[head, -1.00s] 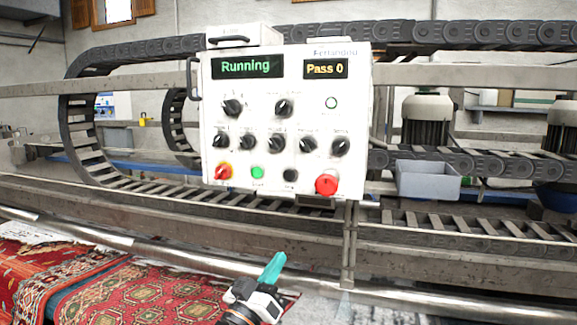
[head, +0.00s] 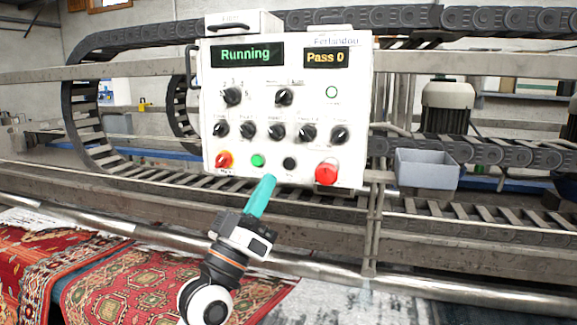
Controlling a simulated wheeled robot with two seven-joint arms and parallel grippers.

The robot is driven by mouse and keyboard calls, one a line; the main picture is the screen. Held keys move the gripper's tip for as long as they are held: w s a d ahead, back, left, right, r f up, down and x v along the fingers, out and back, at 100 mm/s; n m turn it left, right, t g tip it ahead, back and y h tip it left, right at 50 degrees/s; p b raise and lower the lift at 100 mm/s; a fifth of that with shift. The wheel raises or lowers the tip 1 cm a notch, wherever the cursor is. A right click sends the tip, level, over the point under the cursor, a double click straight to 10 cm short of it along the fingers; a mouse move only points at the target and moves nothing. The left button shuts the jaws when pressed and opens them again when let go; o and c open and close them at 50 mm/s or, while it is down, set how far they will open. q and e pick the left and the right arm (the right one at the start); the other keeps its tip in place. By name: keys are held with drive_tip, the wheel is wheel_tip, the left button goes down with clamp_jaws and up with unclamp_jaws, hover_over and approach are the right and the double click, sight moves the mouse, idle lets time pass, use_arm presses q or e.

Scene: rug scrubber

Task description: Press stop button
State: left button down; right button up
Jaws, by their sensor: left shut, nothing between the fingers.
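A white control panel (head: 285,75) faces me in the head view. Its displays read "Running" (head: 247,54) and "Pass 0" (head: 327,58). My left gripper (head: 266,182), with teal fingers, is shut and empty. Its tip shows just below the black and green buttons; I cannot tell whether it touches the panel. My right gripper is not in view.
Several black knobs (head: 276,131) sit above the button row. A metal rail (head: 480,297) runs across below the panel, and patterned rugs (head: 125,285) lie at the lower left. A grey bin (head: 428,169) stands right of the panel. Black cable chains (head: 470,18) run behind.

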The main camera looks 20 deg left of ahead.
sight(289, 163)
use_arm(q)
drive_tip(key=shift+w+d+b, duration=0.15)
drive_tip(key=shift+w+b, duration=1.25)
drive_tip(key=shift+w, duration=2.95)
drive_tip(key=shift+w+b, duration=0.35)
drive_tip(key=shift+s+p, duration=0.45)
drive_tip(key=shift+s, duration=0.35)
